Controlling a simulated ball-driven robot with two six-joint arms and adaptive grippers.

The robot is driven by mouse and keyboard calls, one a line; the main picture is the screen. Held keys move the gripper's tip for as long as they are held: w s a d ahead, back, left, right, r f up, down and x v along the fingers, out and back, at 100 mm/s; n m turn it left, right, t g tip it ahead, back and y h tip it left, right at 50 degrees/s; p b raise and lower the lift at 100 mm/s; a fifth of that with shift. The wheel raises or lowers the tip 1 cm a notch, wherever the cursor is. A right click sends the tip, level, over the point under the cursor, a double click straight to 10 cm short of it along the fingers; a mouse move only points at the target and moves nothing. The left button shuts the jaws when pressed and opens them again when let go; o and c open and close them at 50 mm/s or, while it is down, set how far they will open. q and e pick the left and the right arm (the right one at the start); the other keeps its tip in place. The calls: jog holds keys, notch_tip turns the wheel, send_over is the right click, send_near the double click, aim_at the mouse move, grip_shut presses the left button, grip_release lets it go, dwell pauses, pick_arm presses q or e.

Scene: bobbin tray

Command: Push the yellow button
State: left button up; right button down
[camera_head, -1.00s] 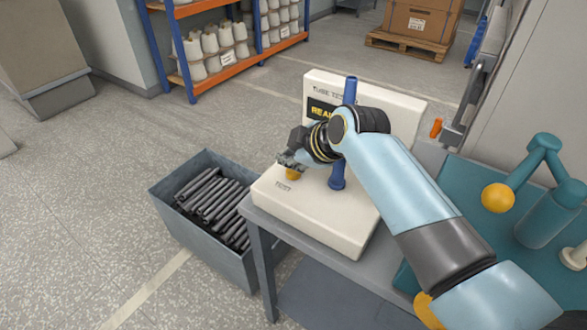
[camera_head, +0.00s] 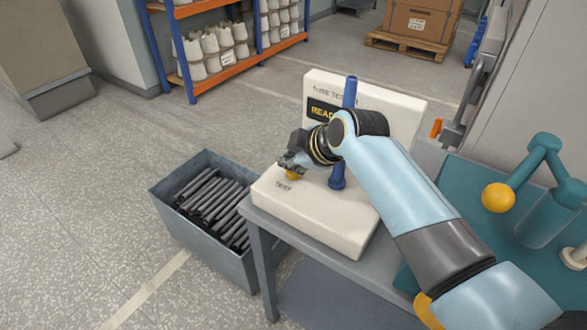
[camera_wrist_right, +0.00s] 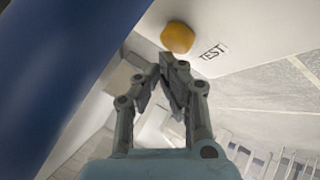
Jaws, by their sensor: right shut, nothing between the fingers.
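The yellow button (camera_head: 292,176) is on the cream top of the tube tester (camera_head: 318,222), beside the printed word "TEST". My right gripper (camera_head: 288,163) is right at the button and covers its upper part in the head view. In the right wrist view the button (camera_wrist_right: 178,37) shows whole, just beyond the tips of my right gripper (camera_wrist_right: 166,62). The fingers are shut and hold nothing. I cannot tell whether they touch the button. My left gripper is out of view.
A blue post (camera_head: 338,178) stands on the tester close behind my right wrist. The tester's back panel carries a display (camera_head: 320,110), partly hidden by my arm. A grey bin (camera_head: 197,238) of dark tubes stands on the floor to the left of the grey table (camera_head: 258,225).

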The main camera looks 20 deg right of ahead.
aim_at(291, 171)
jog(key=shift+f+b, duration=0.3)
jog(key=shift+f, duration=0.4)
dwell(0.7)
jog(key=shift+r+p, duration=1)
jog(key=shift+p, duration=0.05)
notch_tip(291, 171, up, 5)
jog(key=p, duration=0.5)
jog(key=shift+r, duration=0.1)
dwell(0.6)
